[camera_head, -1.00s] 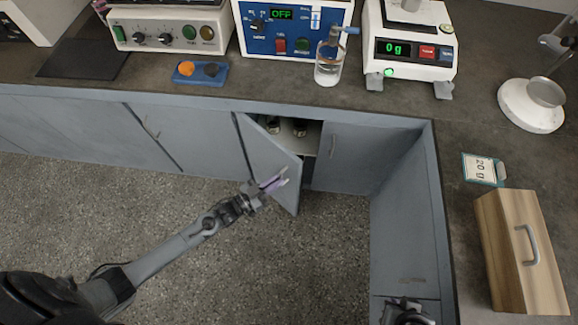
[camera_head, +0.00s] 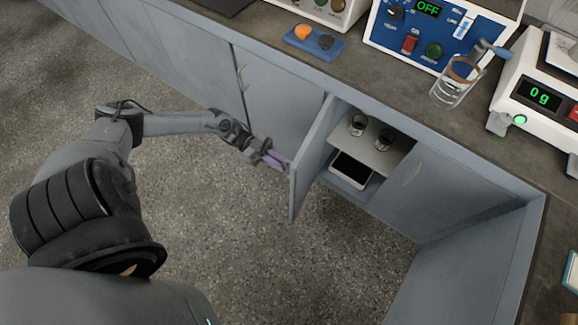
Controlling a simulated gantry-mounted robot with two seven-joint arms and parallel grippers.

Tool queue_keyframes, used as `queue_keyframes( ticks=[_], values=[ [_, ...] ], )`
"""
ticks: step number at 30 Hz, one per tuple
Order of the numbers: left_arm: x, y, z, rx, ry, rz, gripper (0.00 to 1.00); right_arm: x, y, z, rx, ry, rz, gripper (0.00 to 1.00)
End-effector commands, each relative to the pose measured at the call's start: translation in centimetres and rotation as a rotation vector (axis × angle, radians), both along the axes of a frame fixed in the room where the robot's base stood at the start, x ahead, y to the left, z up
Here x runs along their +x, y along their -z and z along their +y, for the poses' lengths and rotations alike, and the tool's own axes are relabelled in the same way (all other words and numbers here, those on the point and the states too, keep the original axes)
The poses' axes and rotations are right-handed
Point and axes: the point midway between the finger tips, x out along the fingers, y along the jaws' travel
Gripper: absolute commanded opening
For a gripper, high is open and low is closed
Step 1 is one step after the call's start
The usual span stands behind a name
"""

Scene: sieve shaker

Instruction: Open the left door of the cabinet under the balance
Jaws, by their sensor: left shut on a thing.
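The balance (camera_head: 545,97) stands on the counter at the right and reads 0 g. In the cabinet below, the left door (camera_head: 312,160) is swung well out from the front, and the inside shows. The right door (camera_head: 420,185) of that cabinet is closed, with a vertical handle. My left gripper (camera_head: 284,164) is at the outer face of the left door, near its free edge, and is shut; the handle is hidden there. My right gripper is out of view.
Inside the cabinet are a shelf (camera_head: 375,150) with two small dark-topped containers and a white tray-like thing (camera_head: 352,171) below. Speckled floor lies clear before the door.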

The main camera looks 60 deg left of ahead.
Motion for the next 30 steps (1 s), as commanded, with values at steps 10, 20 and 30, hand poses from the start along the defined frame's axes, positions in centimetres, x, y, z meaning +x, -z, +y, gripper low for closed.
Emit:
queue_keyframes(
  ticks=[10, 20, 30],
  values=[
    [-0.4, 0.2, 3.9, 0.006, -0.005, -0.002, 0.00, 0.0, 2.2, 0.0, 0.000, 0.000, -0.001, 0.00],
    [-0.4, 0.1, 5.3, 0.009, -0.008, -0.001, 0.00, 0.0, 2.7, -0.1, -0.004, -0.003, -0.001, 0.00],
    [-0.4, 0.2, 5.4, 0.011, -0.010, -0.001, 0.00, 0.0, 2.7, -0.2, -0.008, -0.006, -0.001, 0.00]
  ],
)
